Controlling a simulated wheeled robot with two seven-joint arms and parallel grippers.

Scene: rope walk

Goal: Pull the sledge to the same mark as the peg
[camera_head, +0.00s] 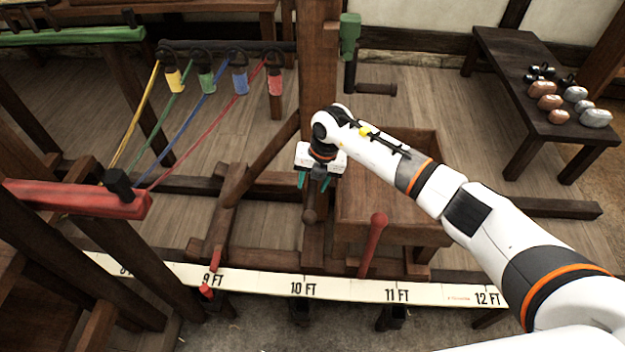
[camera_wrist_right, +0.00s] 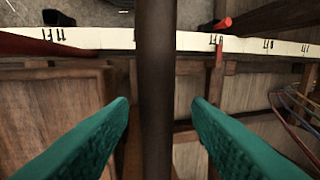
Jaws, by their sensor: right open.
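The sledge is a dark timber frame with a tall post (camera_head: 318,60) and an open wooden box (camera_head: 385,200). Its red pointer (camera_head: 217,258) meets the scale board (camera_head: 345,289) by the 9 FT mark. A red peg (camera_head: 206,291) stands at the board's front edge, also by 9 FT. My left gripper is out of view.
A red lever (camera_head: 373,245) rises beside the box. Yellow, green, blue and red strands run from the sledge's hooks to a red bar (camera_head: 80,200) at left. A bench (camera_head: 500,60) with weights stands at right. A green-handled crank (camera_head: 350,35) is on the post.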

